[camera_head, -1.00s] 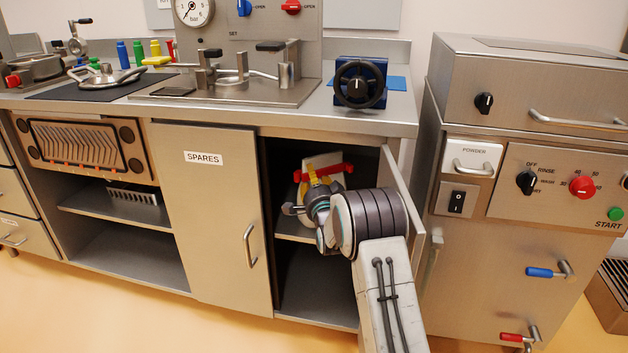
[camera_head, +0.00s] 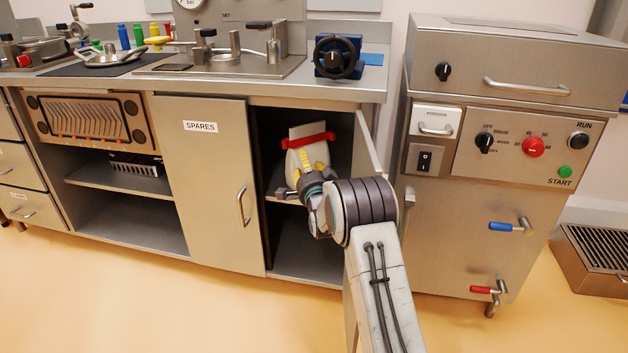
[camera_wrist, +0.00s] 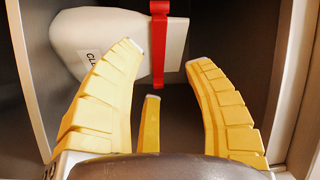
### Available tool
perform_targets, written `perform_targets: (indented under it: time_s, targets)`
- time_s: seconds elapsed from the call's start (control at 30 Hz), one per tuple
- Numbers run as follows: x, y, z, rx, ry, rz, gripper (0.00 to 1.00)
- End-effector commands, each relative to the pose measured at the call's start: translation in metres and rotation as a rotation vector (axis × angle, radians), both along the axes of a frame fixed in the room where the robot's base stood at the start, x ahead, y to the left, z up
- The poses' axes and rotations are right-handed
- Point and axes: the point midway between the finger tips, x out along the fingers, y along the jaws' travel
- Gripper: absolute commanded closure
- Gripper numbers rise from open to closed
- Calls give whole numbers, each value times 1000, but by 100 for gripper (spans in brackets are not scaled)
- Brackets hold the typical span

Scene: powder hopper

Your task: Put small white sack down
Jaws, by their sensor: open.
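The small white sack (camera_head: 309,148), with a red band across its upper part, stands on the shelf inside the open right-hand cupboard. In the wrist view the sack (camera_wrist: 98,38) lies beyond my fingertips, with part of a label showing and its red clip (camera_wrist: 159,40) hanging at its right. My gripper (camera_head: 305,168) is in front of the sack at the cupboard opening. In the wrist view its yellow fingers (camera_wrist: 165,62) are spread wide with nothing between them. The left finger overlaps the sack in the picture; I cannot tell whether they touch.
The open cupboard door (camera_head: 369,145) stands close to the right of my arm. The closed SPARES door (camera_head: 205,190) is at the left. The counter (camera_head: 240,90) runs above. The powder machine (camera_head: 450,230) stands to the right.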

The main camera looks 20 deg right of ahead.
Motion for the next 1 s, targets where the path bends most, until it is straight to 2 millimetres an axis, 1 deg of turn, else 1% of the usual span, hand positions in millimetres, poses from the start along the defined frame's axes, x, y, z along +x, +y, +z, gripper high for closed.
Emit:
perform_targets:
  time_s: [0.17, 0.27, 0.37, 0.47, 0.57, 0.6, 0.67, 0.7, 0.77, 0.8, 0.87, 0.9, 0.97, 1.0]
  targets:
    - [1, 2, 0, -4, 6, 2, 53]
    - [-3, 5, 5, -29, 42, 5, 53]
    - [-14, 14, 12, -85, 126, 17, 53]
    - [-37, 28, 20, -176, 258, 44, 53]
    - [-74, 44, 24, -290, 419, 94, 53]
    - [-92, 51, 23, -337, 486, 121, 53]
    - [-122, 60, 22, -408, 582, 167, 53]
    - [-143, 66, 21, -455, 645, 202, 53]
    - [-178, 75, 18, -524, 737, 260, 53]
    - [-202, 81, 16, -570, 796, 302, 53]
    - [-240, 89, 11, -638, 881, 371, 53]
    - [-266, 93, 8, -681, 933, 420, 53]
    - [-304, 100, 3, -742, 1008, 496, 53]
    - [-329, 103, -1, -780, 1052, 548, 53]
